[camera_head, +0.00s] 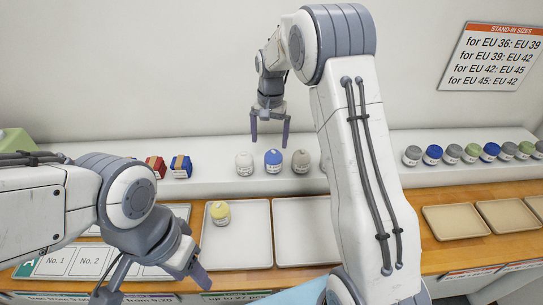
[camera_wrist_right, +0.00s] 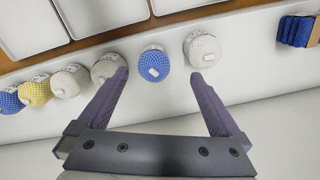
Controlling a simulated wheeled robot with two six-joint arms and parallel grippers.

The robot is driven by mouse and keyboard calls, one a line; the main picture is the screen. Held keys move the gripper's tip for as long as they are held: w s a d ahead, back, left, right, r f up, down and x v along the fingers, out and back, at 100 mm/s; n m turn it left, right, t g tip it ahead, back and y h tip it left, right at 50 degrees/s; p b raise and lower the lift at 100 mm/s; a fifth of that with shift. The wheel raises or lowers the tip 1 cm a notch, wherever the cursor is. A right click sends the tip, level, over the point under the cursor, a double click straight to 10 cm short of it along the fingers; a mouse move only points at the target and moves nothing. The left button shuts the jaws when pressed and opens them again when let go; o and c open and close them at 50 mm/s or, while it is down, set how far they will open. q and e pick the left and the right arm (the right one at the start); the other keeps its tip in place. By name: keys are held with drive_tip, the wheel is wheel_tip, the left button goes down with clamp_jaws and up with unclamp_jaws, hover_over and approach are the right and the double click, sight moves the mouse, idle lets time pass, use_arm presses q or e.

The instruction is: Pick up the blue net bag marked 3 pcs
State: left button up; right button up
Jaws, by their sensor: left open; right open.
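A blue net bag (camera_head: 273,161) stands on the white shelf between a white net bag (camera_head: 244,163) and a grey one (camera_head: 301,161). My right gripper (camera_head: 270,143) is open and empty, pointing down just above this blue bag. In the right wrist view the blue bag (camera_wrist_right: 153,66) shows between the spread fingertips, and its label is too small to read. Other blue net bags (camera_head: 432,154) (camera_head: 490,151) stand in the row at the right; their labels are not legible either. My left gripper (camera_head: 150,287) is open and empty at the lower left.
A yellow net bag (camera_head: 220,214) sits on a white tray (camera_head: 238,250). Red (camera_head: 156,166) and blue (camera_head: 181,167) banded packs stand left on the shelf. A stand-in sizes sign (camera_head: 495,55) hangs at right. My right arm hides part of the shelf; the wrist view shows more bags (camera_wrist_right: 35,92) there.

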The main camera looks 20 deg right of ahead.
sight(274, 153)
drive_tip(key=shift+w+d+f+m, duration=0.2)
drive_tip(key=shift+w+d+f, duration=0.05)
drive_tip(key=shift+d+f, duration=0.25)
drive_tip(key=shift+w+d+f+m, duration=0.25)
drive_tip(key=shift+d+f, duration=0.1)
drive_tip(key=shift+d, duration=0.25)
wheel_tip(274, 153, down, 4)
drive_tip(key=shift+a+r+p, duration=0.1)
drive_tip(key=shift+r+p, duration=0.1)
drive_tip(key=shift+p, duration=0.55)
drive_tip(key=shift+f, duration=0.35)
wheel_tip(274, 153, down, 5)
drive_tip(key=p, duration=0.3)
drive_tip(key=shift+w+a+r, duration=0.1)
drive_tip(key=shift+a+r, duration=0.05)
drive_tip(key=shift+f, duration=0.3)
drive_tip(key=c, duration=1.3)
